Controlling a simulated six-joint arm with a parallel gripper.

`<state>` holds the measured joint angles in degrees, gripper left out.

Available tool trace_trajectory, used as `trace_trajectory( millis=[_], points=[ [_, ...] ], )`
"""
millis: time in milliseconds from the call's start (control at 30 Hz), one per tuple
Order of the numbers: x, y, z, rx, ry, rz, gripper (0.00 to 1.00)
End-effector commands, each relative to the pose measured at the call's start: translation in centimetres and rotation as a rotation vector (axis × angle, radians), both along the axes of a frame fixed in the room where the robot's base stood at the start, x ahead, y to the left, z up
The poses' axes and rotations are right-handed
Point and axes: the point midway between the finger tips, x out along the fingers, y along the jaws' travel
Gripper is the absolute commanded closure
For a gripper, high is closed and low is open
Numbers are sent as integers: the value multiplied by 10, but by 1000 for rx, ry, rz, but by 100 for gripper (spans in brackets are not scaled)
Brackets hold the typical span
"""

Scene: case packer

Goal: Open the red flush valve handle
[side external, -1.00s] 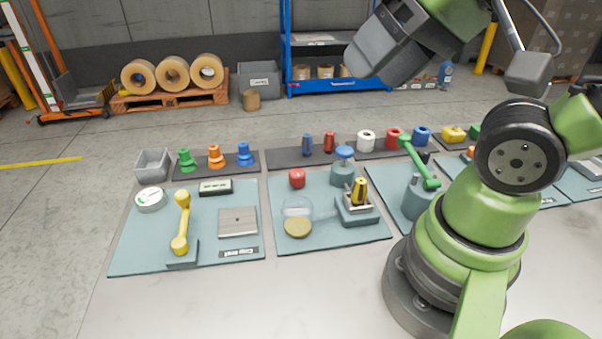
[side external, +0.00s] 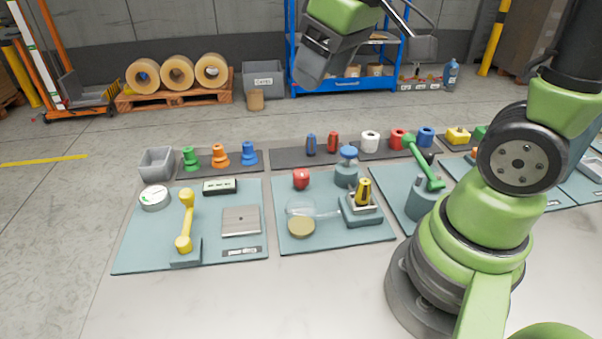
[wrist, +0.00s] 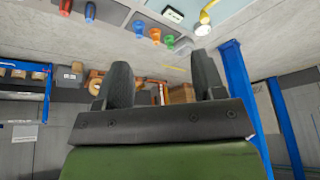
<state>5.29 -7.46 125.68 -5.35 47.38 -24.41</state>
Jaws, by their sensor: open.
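I see no red lever handle that I can be sure is the flush valve handle. A round red knob (side external: 301,179) sits on the middle teal mat in the side external view. A yellow lever handle (side external: 186,220) stands on the left mat, and a green lever handle (side external: 423,161) rises from a grey-blue valve body further right. My gripper (side external: 312,75) is high at the back, well above and apart from the mats. In the wrist view my gripper (wrist: 164,75) has its two dark fingers spread with nothing between them.
The left teal mat (side external: 140,240) also bears a white gauge (side external: 155,197) and a grey plate (side external: 240,221). Green, orange and blue cones (side external: 220,155) stand behind it next to a grey bin (side external: 157,162). A blue rack (side external: 340,85) stands behind my gripper.

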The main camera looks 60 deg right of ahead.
Motion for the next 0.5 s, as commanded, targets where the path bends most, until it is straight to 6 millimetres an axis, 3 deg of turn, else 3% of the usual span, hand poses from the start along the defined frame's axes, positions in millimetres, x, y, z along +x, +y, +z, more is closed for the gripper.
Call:
trace_trajectory(
  millis=[200, 400, 500],
  points=[
    [54, -32, -65, -120, 170, 248, 37],
    [77, -56, -129, -171, 289, 461, 37],
    [81, -62, -151, -179, 323, 530, 37]
  ],
)
